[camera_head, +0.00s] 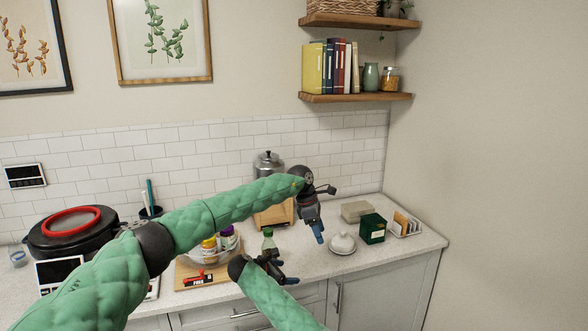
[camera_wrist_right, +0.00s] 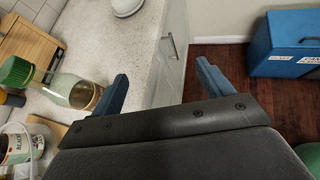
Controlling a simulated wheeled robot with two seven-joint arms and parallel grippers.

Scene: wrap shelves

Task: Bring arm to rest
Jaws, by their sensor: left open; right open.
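My left gripper (camera_head: 318,236) is held out over the right part of the counter, with its blue fingers pointing down. It is open, and I see nothing between its fingers. My right gripper (camera_head: 290,280) is lower, near the counter's front edge. In the right wrist view its two blue fingers (camera_wrist_right: 163,88) are wide apart with nothing between them. A glass bottle with a green cap (camera_wrist_right: 50,84) stands close beside its left-hand finger; the bottle also shows in the head view (camera_head: 268,240).
The counter (camera_head: 385,262) holds a white lidded dish (camera_head: 342,243), a green box (camera_head: 372,229), a rack (camera_head: 404,225) and a black pot (camera_head: 70,238) with a red ring. Shelves (camera_head: 355,97) hang above. A blue box (camera_wrist_right: 285,43) stands on the floor.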

